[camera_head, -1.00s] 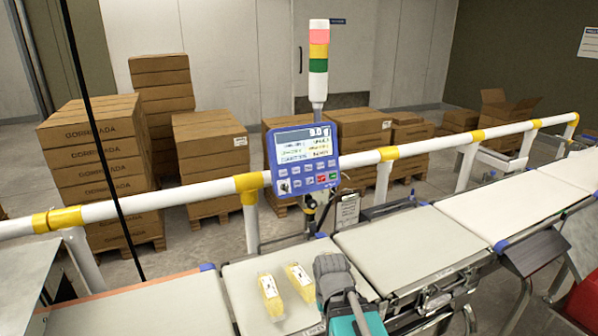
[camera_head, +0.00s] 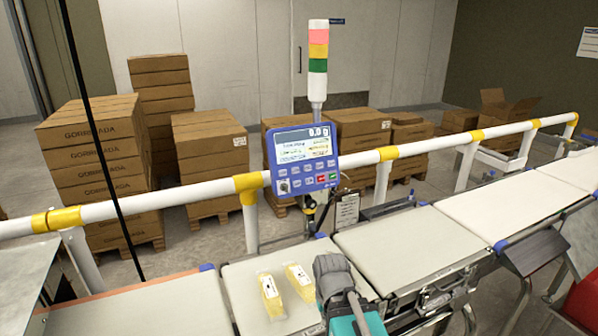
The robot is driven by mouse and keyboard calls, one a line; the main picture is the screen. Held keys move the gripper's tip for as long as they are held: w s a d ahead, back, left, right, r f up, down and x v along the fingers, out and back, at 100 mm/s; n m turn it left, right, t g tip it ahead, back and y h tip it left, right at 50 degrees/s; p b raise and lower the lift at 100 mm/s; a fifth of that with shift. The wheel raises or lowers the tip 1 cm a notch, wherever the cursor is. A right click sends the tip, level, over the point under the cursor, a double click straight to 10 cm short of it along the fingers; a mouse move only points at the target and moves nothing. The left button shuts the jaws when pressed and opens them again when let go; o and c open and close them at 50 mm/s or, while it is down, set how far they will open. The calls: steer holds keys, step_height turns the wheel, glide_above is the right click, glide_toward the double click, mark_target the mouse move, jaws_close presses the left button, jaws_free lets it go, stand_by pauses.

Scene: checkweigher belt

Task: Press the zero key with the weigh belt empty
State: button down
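The blue indicator panel (camera_head: 303,159) stands on a post behind the belt line. Its upper display (camera_head: 303,135) appears to read 0.0 g. Rows of small keys, with a red and a green one, sit below the screen; their labels are too small to read, so I cannot tell which is the zero key. Two yellow packs with white labels, one (camera_head: 271,297) and another (camera_head: 299,281), lie on the near belt (camera_head: 240,279). The belt section to its right (camera_head: 410,246) is bare. A grey and teal part of my arm shows at the bottom centre; my gripper's fingers are not visible.
A white rail with yellow joints (camera_head: 205,191) runs behind the belts, with the panel in front of it. A signal tower (camera_head: 317,65) rises above the panel. Stacked cartons (camera_head: 90,150) stand beyond the rail. A further belt (camera_head: 510,212) at right is empty.

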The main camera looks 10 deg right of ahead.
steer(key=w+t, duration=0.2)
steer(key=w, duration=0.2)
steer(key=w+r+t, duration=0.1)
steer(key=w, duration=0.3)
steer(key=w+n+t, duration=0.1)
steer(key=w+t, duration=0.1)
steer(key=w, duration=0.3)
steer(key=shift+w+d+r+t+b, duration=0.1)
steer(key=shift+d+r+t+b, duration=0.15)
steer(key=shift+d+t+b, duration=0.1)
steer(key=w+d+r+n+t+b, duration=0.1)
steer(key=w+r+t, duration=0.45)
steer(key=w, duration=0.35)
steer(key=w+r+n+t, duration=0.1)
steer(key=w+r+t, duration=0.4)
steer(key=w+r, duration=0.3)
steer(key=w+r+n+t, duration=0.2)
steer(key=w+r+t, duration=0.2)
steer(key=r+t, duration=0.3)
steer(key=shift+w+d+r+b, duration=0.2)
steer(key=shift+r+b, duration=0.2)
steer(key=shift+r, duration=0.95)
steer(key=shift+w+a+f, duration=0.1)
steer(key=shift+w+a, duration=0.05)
